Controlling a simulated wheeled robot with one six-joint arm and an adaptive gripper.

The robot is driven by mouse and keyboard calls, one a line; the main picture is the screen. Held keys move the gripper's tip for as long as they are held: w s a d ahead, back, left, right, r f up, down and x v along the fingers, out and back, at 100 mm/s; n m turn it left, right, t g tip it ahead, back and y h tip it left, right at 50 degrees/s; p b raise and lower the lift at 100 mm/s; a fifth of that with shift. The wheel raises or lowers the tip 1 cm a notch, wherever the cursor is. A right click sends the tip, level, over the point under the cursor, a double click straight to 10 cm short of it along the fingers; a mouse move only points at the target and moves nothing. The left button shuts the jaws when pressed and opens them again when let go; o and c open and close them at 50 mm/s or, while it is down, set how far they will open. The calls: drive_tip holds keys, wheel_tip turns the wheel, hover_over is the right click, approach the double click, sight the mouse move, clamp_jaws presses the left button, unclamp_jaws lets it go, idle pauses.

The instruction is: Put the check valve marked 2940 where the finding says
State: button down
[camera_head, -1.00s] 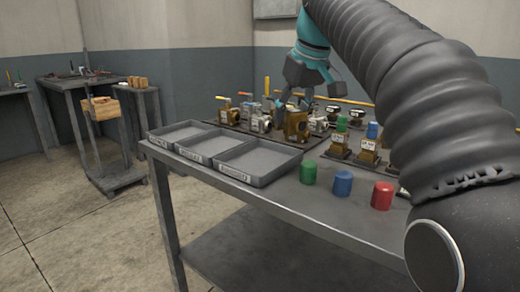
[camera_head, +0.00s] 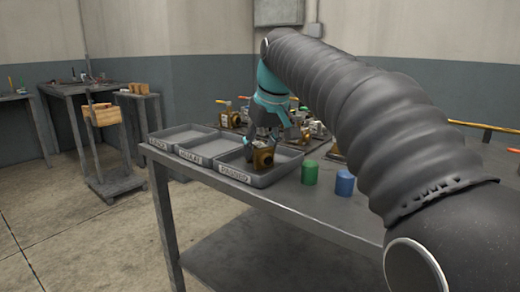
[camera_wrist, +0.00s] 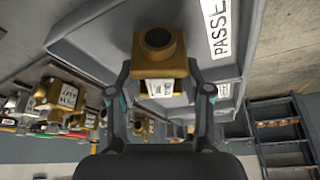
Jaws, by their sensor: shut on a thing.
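My gripper (camera_head: 264,138) is shut on a brass check valve (camera_head: 263,158). In the wrist view the valve (camera_wrist: 159,48) is between both fingers (camera_wrist: 162,88), its round dark opening facing the camera. A white tag shows on it, but I cannot read its number. The valve is at the rightmost grey tray (camera_head: 238,179); whether it touches the floor is unclear. That tray's label (camera_wrist: 216,28) reads "PASSE…" in the wrist view. The middle tray (camera_head: 207,146) and left tray (camera_head: 176,136) look empty; their labels are too small to read surely.
Other valves (camera_head: 230,117) stand behind the trays, partly hidden by my arm. A green cylinder (camera_head: 310,172) and a blue cylinder (camera_head: 344,183) stand right of the rightmost tray. A side table (camera_head: 80,84) and a cart (camera_head: 115,183) stand at the left.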

drive_tip(key=shift+c, duration=2.4)
unclamp_jaws()
drive_tip(key=p+v, duration=0.3)
drive_tip(key=v, duration=0.9)
drive_tip(key=shift+s, duration=0.15)
